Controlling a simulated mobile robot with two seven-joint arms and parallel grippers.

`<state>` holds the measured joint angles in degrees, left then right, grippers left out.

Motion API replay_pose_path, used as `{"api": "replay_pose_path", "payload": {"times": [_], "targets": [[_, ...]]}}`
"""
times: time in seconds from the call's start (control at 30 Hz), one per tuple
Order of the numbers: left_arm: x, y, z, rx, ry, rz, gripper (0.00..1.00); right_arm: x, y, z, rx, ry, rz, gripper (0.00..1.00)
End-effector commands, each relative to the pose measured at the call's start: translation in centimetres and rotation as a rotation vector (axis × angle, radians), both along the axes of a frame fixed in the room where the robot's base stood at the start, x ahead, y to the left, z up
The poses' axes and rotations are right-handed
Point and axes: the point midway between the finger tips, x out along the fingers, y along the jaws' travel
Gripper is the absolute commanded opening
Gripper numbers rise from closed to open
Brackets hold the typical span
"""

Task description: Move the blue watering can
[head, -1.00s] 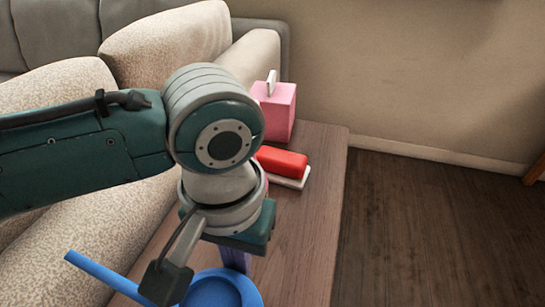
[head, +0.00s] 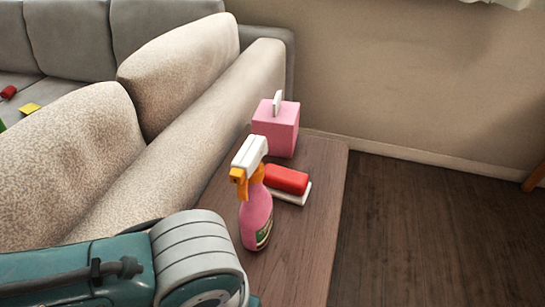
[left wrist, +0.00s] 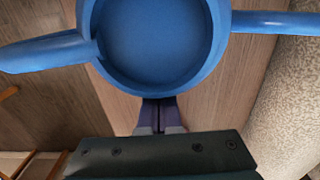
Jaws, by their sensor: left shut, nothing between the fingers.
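The blue watering can (left wrist: 160,85) shows in the left wrist view, seen from above into its round open body. One blue arm of it (left wrist: 45,52) reaches left and another (left wrist: 275,22) reaches right. The can is out of the head view. My left gripper (left wrist: 159,105) has its two purple fingers together, with nothing between them. The fingertips are at the can's near rim; I cannot tell whether they touch it. The gripper itself is outside the head view, where only my left arm shows at the bottom left. My right gripper is in neither view.
The wooden table (head: 300,235) holds a pink spray bottle (head: 257,215), a red block on a white base (head: 286,180) and a pink box (head: 277,130). A beige sofa (head: 190,130) borders its left side. Dark floor (head: 430,230) is open to the right.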

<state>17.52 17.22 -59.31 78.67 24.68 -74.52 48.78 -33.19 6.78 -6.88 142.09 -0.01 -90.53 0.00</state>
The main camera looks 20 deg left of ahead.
Motion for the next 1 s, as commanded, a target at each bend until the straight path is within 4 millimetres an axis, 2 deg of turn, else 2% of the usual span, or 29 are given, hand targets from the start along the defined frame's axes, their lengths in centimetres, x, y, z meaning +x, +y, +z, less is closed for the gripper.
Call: {"api": "replay_pose_path", "payload": {"times": [0.03, 0.2, 0.4, 0.5, 0.6, 0.7, 1.0], "targets": [[-1.7, 0.1, 1.1, 0.001, 0.011, 0.0, 0.0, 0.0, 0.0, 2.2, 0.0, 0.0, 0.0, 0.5], [-6.8, 0.3, 1.0, 0.001, 0.013, 0.0, 0.0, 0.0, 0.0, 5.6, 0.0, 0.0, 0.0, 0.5], [-12.6, 0.4, 0.6, 0.0, 0.011, 0.0, 0.0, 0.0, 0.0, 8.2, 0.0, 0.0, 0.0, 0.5], [-15.0, 0.5, 0.4, 0.0, 0.009, 0.0, 0.0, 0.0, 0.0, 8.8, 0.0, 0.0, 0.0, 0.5], [-16.5, 0.6, 0.2, -0.001, 0.005, 0.001, 0.0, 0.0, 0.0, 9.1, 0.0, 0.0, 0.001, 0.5], [-17.2, 0.6, 0.1, 0.0, 0.004, 0.0, 0.0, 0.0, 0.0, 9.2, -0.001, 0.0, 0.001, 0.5], [-17.3, 0.6, 0.0, 0.0, 0.002, -0.001, 0.0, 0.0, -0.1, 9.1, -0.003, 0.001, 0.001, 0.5]]}}
